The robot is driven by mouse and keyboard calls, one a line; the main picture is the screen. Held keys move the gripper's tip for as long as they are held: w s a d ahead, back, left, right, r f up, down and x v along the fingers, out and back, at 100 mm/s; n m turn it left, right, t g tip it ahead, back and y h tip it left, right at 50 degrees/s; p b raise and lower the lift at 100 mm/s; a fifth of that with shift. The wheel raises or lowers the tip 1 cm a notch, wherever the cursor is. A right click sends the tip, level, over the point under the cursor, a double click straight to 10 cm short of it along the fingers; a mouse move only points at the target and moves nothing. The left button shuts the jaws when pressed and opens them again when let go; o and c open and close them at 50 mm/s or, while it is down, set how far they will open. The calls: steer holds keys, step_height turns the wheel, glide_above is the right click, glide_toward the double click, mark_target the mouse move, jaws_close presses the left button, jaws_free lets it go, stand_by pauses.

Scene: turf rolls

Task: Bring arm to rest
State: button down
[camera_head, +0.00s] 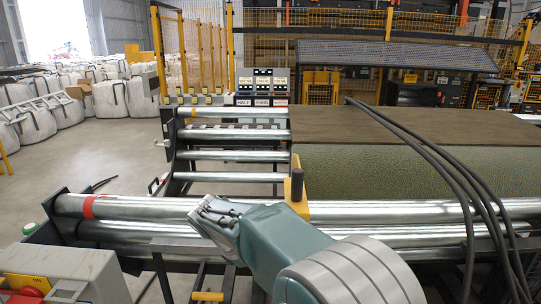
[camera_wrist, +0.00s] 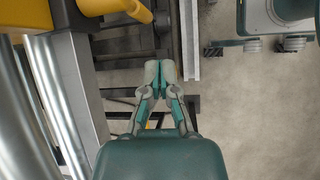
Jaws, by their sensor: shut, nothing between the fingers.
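My gripper (camera_wrist: 161,72) shows in the wrist view with its two fingertips together and nothing between them. It points down past the machine frame, with grey floor beyond. In the head view my arm reaches out low in front of the steel rollers; the fingers are hidden there. A dark turf sheet (camera_head: 395,172) lies on the machine bed to the right of my arm.
Steel rollers (camera_head: 130,208) run across the front, and more rollers (camera_head: 235,134) lie behind. Black cables (camera_head: 440,160) hang over the turf at right. A control box (camera_head: 60,272) stands at the lower left. White bags (camera_head: 110,99) fill the back left. The left floor (camera_head: 90,155) is open.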

steer(key=s+d+r+m+t+y, duration=0.1)
steer(key=s+d+r+m+y, duration=0.1)
steer(key=s+d+r+m, duration=0.4)
steer(key=s+d+r+m+y, duration=0.1)
steer(key=s+d+m+y, duration=0.1)
steer(key=s+d, duration=0.35)
steer(key=s+d+m+t+y, duration=0.2)
steer(key=s+d+m, duration=0.5)
steer(key=s, duration=0.4)
steer(key=shift+s+f+m+t, duration=0.25)
steer(key=shift+m+t, duration=0.45)
steer(key=shift+m, duration=0.2)
